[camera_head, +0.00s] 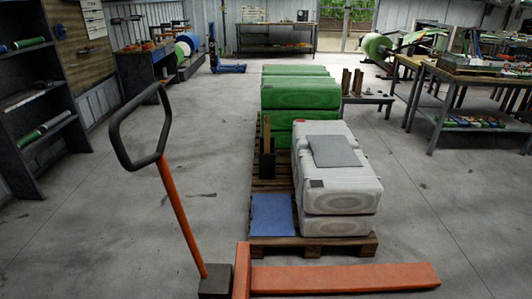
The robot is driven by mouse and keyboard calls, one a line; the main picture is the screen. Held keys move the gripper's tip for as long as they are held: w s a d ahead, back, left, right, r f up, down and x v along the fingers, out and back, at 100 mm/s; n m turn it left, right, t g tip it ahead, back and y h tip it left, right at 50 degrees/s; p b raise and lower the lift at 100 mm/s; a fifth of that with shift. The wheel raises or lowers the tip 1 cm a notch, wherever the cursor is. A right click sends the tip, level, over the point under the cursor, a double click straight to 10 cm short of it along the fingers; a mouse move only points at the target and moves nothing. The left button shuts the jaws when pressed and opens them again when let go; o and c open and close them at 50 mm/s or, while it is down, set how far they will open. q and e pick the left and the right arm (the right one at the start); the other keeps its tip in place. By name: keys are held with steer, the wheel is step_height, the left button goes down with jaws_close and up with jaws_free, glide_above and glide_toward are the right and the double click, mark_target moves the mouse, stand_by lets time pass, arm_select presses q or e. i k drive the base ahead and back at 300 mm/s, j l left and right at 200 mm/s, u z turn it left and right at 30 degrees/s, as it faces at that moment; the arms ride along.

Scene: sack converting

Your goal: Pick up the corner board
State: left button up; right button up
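Neither of my grippers is in view. I cannot tell for sure which piece is the corner board. A narrow brown upright piece (266,134), dark at its lower end, stands on the wooden pallet (262,242), left of the white sacks and in front of the green ones. Brown upright boards (357,82) also stand close together at a low dark rack (368,99) right of the green sacks. Their lower ends are partly hidden.
White sacks (340,185) with a grey sheet (334,151) on top and green sacks (300,97) load the pallet. A blue sheet (272,215) lies at its front left. An orange pallet jack (345,278) blocks the near side.

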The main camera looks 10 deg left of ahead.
mark_target(267, 127)
steer(key=j+u, duration=0.15)
steer(key=u, duration=0.25)
steer(key=j+u, duration=0.1)
steer(key=u, duration=0.25)
steer(key=i+j+u, duration=0.3)
steer(key=j, duration=0.35)
steer(key=i+j+u, duration=0.3)
steer(key=j, duration=0.25)
steer(key=i+j+u, duration=0.3)
steer(key=i+j, duration=0.2)
steer(key=i+z, duration=0.3)
steer(key=i, duration=0.25)
steer(key=i+j+z, duration=0.15)
steer(key=i+z, duration=0.2)
steer(key=i, duration=0.15)
steer(key=i+j+z, duration=0.3)
steer(key=i, duration=0.25)
